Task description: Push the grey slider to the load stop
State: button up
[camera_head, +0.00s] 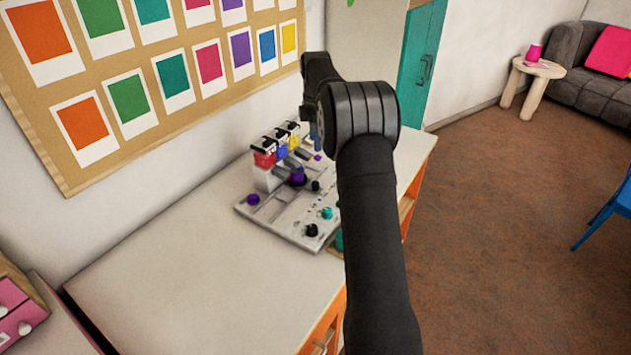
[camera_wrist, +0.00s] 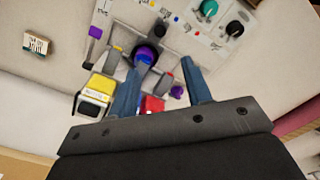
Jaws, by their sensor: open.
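The light bead board (camera_head: 262,217) lies on the counter in the head view. My wrist view shows part of the board (camera_wrist: 208,52). I cannot surely single out the grey slider or the load stop among its small grey parts. My gripper (camera_wrist: 160,66) is open over the board, its two blue fingers apart. Whether the fingers touch anything is unclear. In the head view my arm hides most of the gripper and the board's right side.
Red (camera_head: 264,158), blue (camera_head: 281,147) and yellow (camera_head: 294,134) bins stand at the board's back edge. Teal (camera_head: 327,212) and black (camera_head: 312,230) knobs stand up from its front part. The counter (camera_head: 190,280) left of the board is clear.

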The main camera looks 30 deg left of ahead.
aim_at(315, 183)
notch_tip(315, 183, down, 16)
jog(key=shift+f, duration=0.25)
jog(key=shift+c, duration=0.5)
jog(key=shift+s, duration=0.1)
grip_shut()
